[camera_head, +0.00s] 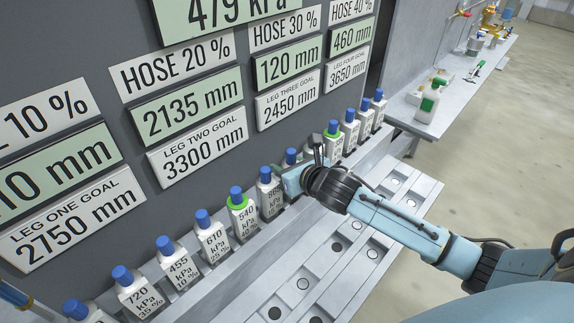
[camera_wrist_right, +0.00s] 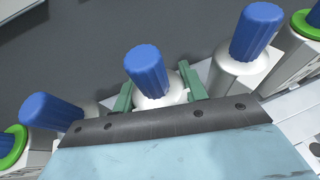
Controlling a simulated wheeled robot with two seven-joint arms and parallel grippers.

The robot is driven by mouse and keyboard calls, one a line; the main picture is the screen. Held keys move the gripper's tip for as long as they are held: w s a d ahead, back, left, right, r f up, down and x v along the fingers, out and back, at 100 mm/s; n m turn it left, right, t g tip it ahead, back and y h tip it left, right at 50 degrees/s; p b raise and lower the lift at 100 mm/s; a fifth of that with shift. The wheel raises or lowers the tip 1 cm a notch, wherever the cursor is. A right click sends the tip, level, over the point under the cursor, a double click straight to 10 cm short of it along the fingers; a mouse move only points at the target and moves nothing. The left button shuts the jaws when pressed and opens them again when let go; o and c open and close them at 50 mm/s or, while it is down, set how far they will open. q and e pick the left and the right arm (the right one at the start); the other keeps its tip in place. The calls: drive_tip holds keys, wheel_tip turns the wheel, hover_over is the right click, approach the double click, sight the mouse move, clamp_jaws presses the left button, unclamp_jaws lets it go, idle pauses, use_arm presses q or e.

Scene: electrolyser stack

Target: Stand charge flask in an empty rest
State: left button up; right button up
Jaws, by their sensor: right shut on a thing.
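My right gripper (camera_head: 296,172) is at the row of flasks on the wall ledge. Its green fingers (camera_wrist_right: 160,92) are shut around a white flask with a blue cap (camera_wrist_right: 148,72). In the head view this cap (camera_head: 291,156) shows just behind the gripper; the flask's body and label are mostly hidden. It stands in line with its neighbours, and I cannot tell if it is lifted. Round dark recesses, seemingly rests, show in the lower grey rack (camera_head: 335,246), with no flask in those visible. My left gripper is not in view.
Capped flasks stand close on both sides, including the 540 kPa flask with a green collar (camera_head: 239,208) and another green-collared flask (camera_head: 333,134). A dark wall with goal signs (camera_head: 196,150) rises behind. A side bench (camera_head: 440,112) holds a spray bottle (camera_head: 431,97).

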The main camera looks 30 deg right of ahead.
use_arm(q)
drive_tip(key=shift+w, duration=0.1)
use_arm(e)
drive_tip(key=shift+w, duration=0.1)
drive_tip(key=o, duration=0.9)
drive_tip(key=shift+f, duration=0.1)
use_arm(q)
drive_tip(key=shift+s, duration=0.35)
use_arm(e)
drive_tip(key=o, duration=0.5)
drive_tip(key=shift+r, duration=0.2)
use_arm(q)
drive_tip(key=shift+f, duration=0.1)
use_arm(e)
drive_tip(key=v, duration=1.2)
